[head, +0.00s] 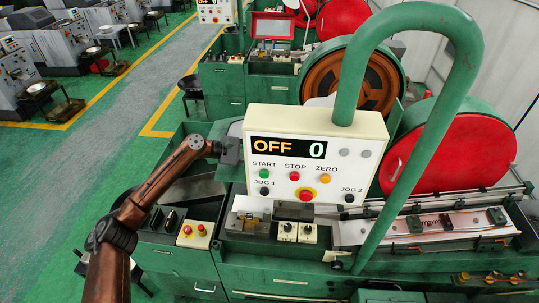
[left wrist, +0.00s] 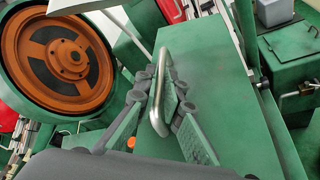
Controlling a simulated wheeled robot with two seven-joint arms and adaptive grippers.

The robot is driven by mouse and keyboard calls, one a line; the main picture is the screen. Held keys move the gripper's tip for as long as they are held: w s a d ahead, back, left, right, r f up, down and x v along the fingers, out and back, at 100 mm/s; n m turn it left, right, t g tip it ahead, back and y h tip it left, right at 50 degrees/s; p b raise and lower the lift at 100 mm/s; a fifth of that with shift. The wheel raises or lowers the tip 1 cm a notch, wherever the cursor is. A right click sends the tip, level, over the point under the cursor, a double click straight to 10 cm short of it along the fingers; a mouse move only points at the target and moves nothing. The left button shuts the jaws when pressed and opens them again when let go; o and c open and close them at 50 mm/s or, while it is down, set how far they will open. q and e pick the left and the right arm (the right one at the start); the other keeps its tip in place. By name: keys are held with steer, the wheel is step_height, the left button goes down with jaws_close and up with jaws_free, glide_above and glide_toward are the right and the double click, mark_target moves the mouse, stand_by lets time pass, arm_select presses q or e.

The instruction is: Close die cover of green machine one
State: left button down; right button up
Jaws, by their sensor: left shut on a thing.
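The green machine's control panel (head: 312,165) reads OFF and 0 and hangs on a green curved pipe. My left arm reaches in from the left, and my left gripper (head: 229,150) is at the panel's left edge, partly hidden behind it. In the left wrist view, my left gripper (left wrist: 168,98) is shut on a silver bar handle (left wrist: 160,118). The handle is fixed to a flat green cover (left wrist: 222,85), which I take for the die cover. Most of this cover is hidden behind the panel in the head view. My right gripper is not in view.
An orange flywheel (head: 378,82) is behind the panel, and a red round guard (head: 455,160) is to its right. A small button box (head: 195,234) sits on the machine's near left. Green floor with a grey walkway (head: 110,125) lies open to the left.

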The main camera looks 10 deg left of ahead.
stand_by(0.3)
arm_select(q)
steer(key=s+f, duration=0.1)
steer(key=s, duration=0.1)
steer(key=s+f+m, duration=0.1)
steer(key=s, duration=0.1)
steer(key=s+f+m+t+p, duration=0.1)
steer(key=s, duration=0.1)
steer(key=shift+s+f+h, duration=0.1)
steer(key=shift+f+h, duration=0.1)
steer(key=shift+h, duration=0.2)
steer(key=s+f+m+t+h+b, duration=0.1)
steer(key=s+f+m+b, duration=0.2)
steer(key=s+f+b, duration=0.2)
steer(key=shift+s+f+m, duration=0.3)
steer(key=shift+s+f, duration=0.4)
steer(key=shift+s, duration=0.15)
steer(key=c, duration=2)
jaws_free()
steer(key=shift+c, duration=0.2)
steer(key=v, duration=1.2)
steer(key=shift+s, duration=0.1)
steer(key=shift+c, duration=0.4)
